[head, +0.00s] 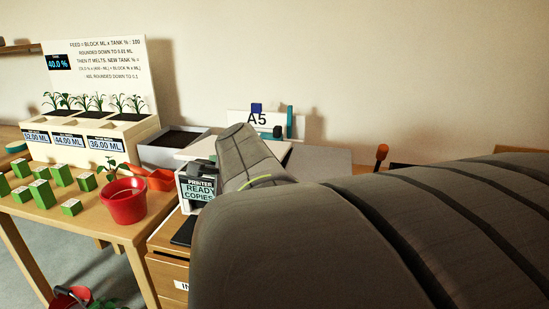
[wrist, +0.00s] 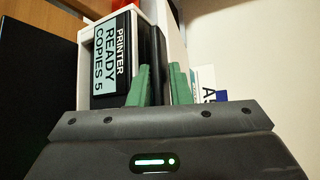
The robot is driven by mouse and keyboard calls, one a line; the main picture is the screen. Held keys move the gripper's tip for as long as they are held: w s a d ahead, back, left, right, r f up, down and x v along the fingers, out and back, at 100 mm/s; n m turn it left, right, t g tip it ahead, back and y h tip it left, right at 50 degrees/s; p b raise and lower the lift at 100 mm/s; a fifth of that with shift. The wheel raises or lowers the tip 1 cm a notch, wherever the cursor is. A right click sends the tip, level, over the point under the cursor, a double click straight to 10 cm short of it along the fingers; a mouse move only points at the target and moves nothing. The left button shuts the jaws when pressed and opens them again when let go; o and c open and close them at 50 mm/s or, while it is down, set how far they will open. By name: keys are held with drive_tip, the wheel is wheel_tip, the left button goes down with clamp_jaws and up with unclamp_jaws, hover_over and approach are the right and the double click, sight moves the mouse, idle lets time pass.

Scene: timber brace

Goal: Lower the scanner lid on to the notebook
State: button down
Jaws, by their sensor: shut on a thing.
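A pale panel edge (wrist: 174,35), which looks like the scanner lid, runs down to the fingers. In the head view, a white flat panel (head: 196,149) shows above the printer, partly behind my arm. My arm hides the fingertips there. I cannot make out the notebook in either view.
A white sign with A5 (head: 257,119) stands behind the printer. On the left table are a red pot (head: 124,204), several green blocks (head: 42,193) and a planter with a text board (head: 95,70).

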drive_tip(key=shift+f, duration=0.2)
drive_tip(key=c, duration=1.5)
unclamp_jaws()
drive_tip(key=shift+r, duration=0.1)
drive_tip(key=shift+d+r, duration=0.1)
drive_tip(key=shift+d, duration=0.05)
